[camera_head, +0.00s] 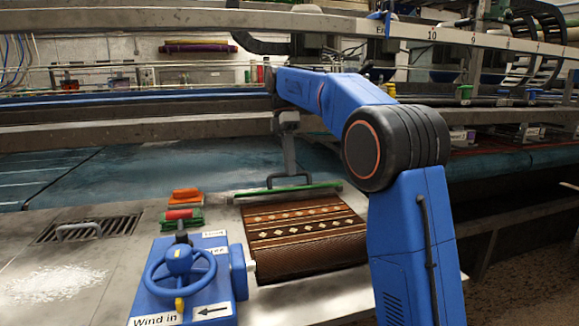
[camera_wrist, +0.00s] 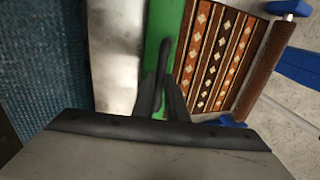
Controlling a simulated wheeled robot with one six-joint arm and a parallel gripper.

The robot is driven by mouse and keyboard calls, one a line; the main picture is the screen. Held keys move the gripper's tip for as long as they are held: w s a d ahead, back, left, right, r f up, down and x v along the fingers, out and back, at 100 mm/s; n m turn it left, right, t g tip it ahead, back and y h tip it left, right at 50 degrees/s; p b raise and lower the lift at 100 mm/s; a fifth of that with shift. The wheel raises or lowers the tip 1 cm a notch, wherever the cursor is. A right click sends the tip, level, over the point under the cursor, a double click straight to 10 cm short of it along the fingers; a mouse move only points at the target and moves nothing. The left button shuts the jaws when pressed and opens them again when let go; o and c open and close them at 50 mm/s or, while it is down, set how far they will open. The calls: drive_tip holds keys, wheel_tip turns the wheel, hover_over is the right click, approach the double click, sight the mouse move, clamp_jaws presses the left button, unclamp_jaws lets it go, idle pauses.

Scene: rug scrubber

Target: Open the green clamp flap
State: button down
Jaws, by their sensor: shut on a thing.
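The green clamp flap (camera_head: 287,192) is a long narrow strip lying across the far edge of the patterned rug (camera_head: 301,226). It has a dark bar handle on top. In the wrist view the flap (camera_wrist: 177,22) runs up the picture beside the rug (camera_wrist: 212,60), and its handle (camera_wrist: 164,62) lies between my fingers. My gripper (camera_head: 290,176) is over the flap, pointing down, with its jaws shut on the handle. In the wrist view my gripper (camera_wrist: 164,95) hides the near part of the flap. The flap looks flat along the rug's edge.
A blue winding unit (camera_head: 182,280) with a handwheel stands left of the rug. Red and green brushes (camera_head: 182,216) and an orange one (camera_head: 186,194) lie behind it. A drain grate (camera_head: 88,230) is at the left. A metal rail (camera_head: 150,130) crosses behind the flap.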

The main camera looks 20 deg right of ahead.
drive_tip(key=shift+w, duration=0.1)
idle(0.3)
drive_tip(key=c, duration=1.8)
unclamp_jaws()
drive_tip(key=shift+o, duration=0.2)
